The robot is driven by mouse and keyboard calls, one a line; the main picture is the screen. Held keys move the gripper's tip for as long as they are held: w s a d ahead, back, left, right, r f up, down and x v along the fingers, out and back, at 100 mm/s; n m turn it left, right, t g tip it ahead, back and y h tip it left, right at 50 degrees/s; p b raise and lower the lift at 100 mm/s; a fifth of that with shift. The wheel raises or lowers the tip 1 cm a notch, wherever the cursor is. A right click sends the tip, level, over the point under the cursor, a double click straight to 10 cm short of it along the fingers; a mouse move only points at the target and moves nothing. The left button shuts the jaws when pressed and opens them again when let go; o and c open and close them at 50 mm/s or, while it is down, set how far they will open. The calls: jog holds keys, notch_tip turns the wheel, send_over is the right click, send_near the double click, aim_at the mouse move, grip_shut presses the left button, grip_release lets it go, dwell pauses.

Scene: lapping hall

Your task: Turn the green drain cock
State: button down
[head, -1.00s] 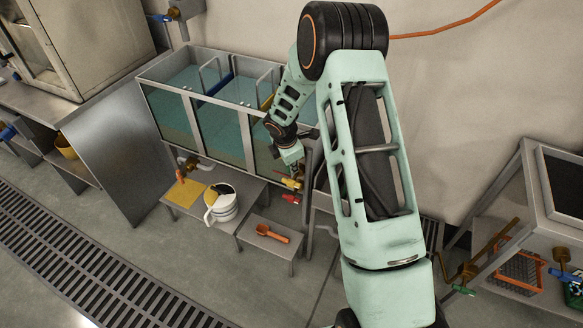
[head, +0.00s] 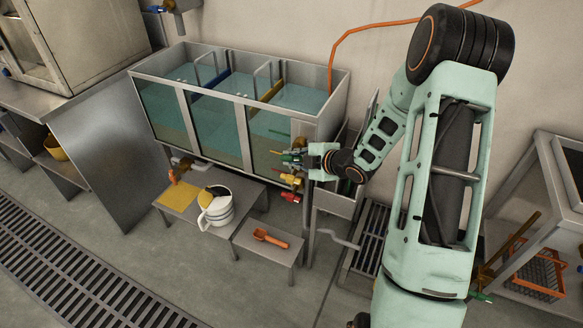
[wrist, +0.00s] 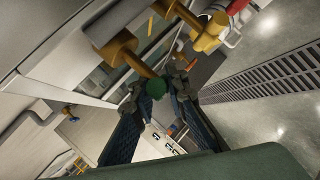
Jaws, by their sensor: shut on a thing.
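The green drain cock (head: 289,157) is at the lower right end of the steel tank (head: 240,107), above other brass cocks. In the wrist view its round green knob (wrist: 156,87) sits at the end of a brass stem, between my fingertips. My gripper (head: 300,154) reaches in from the right of the tank and is shut on the green cock; its fingers also show in the wrist view (wrist: 157,95). The handle is largely hidden by the fingers, so its angle cannot be told.
A yellow cock (head: 291,180) and a red cock (head: 290,197) are close below. A steel trough (head: 335,203) is right of the tank.

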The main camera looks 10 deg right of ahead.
jog(key=t+y+b, duration=0.1)
jog(key=b, duration=0.3)
jog(key=shift+f+m+t+y, duration=0.3)
jog(key=shift+f+t+y, duration=0.1)
jog(key=shift+r+t+y+b, duration=0.2)
jog(key=shift+t+y+b, duration=0.1)
jog(key=shift+b, duration=0.6)
jog(key=shift+r, duration=0.15)
jog(key=c, duration=1.9)
grip_release()
jog(key=v, duration=1.2)
jog(key=shift+f, duration=0.25)
